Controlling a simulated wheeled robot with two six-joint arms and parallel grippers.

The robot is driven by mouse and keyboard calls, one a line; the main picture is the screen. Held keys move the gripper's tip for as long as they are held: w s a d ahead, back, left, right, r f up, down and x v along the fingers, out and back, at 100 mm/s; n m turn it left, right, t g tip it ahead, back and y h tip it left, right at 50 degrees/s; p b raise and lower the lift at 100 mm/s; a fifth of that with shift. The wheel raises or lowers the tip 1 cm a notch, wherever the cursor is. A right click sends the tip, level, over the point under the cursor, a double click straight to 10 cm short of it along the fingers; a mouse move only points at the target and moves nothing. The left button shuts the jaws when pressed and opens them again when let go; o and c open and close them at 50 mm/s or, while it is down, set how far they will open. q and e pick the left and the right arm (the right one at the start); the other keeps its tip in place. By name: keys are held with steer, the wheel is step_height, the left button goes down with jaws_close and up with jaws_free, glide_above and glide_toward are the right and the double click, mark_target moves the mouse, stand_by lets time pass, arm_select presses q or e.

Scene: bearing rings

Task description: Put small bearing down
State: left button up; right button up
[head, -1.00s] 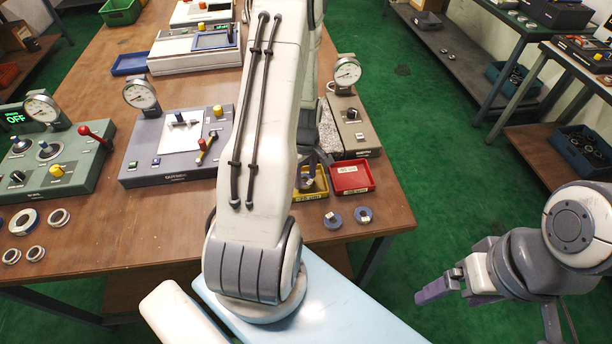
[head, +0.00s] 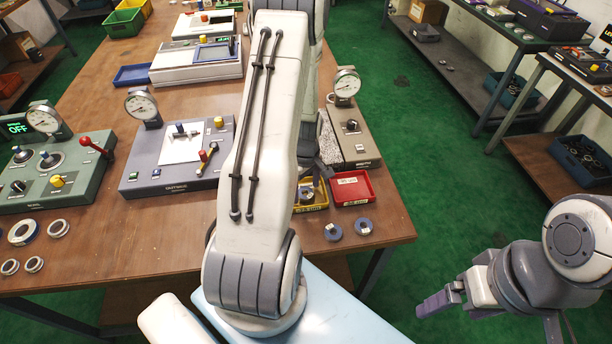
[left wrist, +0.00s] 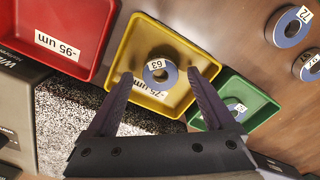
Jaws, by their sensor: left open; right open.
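A small bearing ring (left wrist: 149,78) marked 63 lies in the yellow tray labelled -75 um (left wrist: 128,56). In the head view the ring (head: 306,193) and the yellow tray (head: 318,205) are partly covered by my left arm. My left gripper (left wrist: 163,82) is open, its dark fingers spread over the tray's near side with the ring between and beyond their tips; no finger grips it. Its fingers are mostly hidden in the head view. My right gripper (head: 436,303) is open and empty, off the table at the lower right.
A red tray (left wrist: 95,15) labelled -95 um and a green tray (left wrist: 258,100) flank the yellow one. Two loose rings (head: 333,232) (head: 364,226) lie near the table's front edge. A grey gauge stand (head: 355,145) is behind the trays. Several rings (head: 23,227) lie at left.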

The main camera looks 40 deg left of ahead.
mark_target(306, 193)
arm_select(q)
step_height(306, 193, up, 12)
steer(key=w+d+r+m, duration=0.1)
steer(key=d+r+m, duration=0.15)
steer(key=d, duration=0.45)
steer(key=s+d+r+m, duration=0.3)
steer(key=s+d+m, duration=0.1)
steer(key=d+m, duration=0.4)
steer(key=s+d+r+m, duration=0.35)
steer(key=d+m, duration=0.25)
steer(key=d, duration=0.4)
steer(key=s+d+r+m+h, duration=0.1)
steer(key=s+d+m, duration=0.5)
steer(key=s, duration=0.3)
steer(key=shift+s+r+m+b, duration=0.15)
steer(key=shift+s+m+b, duration=0.25)
steer(key=shift+m, duration=0.45)
